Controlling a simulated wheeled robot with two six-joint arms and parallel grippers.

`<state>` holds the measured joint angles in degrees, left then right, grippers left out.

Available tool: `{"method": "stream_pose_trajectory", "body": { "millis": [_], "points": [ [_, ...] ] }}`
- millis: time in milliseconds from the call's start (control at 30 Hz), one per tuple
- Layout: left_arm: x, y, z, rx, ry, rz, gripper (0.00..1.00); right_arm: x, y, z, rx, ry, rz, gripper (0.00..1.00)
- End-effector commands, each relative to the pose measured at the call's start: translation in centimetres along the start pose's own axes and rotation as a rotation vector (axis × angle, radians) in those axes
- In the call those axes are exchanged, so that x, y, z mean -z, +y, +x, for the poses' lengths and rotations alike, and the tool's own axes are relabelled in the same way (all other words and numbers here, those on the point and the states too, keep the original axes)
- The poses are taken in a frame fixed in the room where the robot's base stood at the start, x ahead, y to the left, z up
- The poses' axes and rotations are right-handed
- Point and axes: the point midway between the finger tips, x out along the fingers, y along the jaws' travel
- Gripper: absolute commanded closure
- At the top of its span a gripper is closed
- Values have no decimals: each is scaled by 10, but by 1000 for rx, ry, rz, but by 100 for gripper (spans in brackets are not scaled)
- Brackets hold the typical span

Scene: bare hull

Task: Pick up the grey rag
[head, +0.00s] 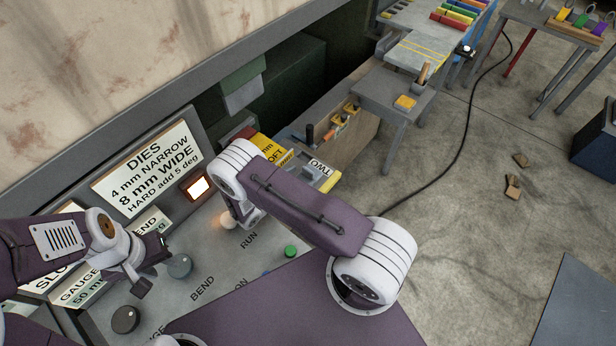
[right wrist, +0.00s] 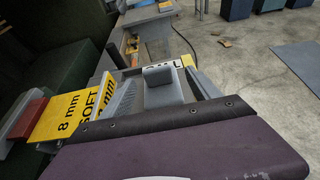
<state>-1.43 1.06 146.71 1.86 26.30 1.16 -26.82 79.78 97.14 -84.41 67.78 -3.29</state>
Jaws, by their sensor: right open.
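I cannot make out a grey rag for certain in either view. My left gripper (head: 150,267) is over the control panel (head: 215,285), near a grey knob (head: 179,265). Its two fingers look spread, with nothing seen between them. My right gripper is largely hidden behind my purple and white right arm in the head view. In the right wrist view, my right gripper (right wrist: 162,88) is open, its grey fingers apart. A yellow "8 mm SOFT" block (right wrist: 68,115) is to its left.
Open floor lies right, with brown scraps (head: 513,188) and a cable.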

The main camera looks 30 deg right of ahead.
Motion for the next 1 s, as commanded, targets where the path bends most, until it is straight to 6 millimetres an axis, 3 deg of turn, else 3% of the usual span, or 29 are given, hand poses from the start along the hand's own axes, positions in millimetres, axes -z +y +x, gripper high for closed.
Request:
{"method": "stream_pose_trajectory", "body": {
  "millis": [300, 567, 800, 1000],
  "points": [
    [-1, 0, 10, 0, 0, 0, 64, 2, 0, 48, 3, 0, 1, 29],
    [-1, 0, 9, 0, 0, 0, 64, 1, 1, 51, 0, 0, 0, 29],
    [-1, 0, 9, 0, 0, 0, 64, 1, 1, 51, 0, 0, 0, 94],
    [-1, 0, 9, 0, 0, 0, 64, 1, 1, 51, 0, 0, 0, 94]
  ]
}}
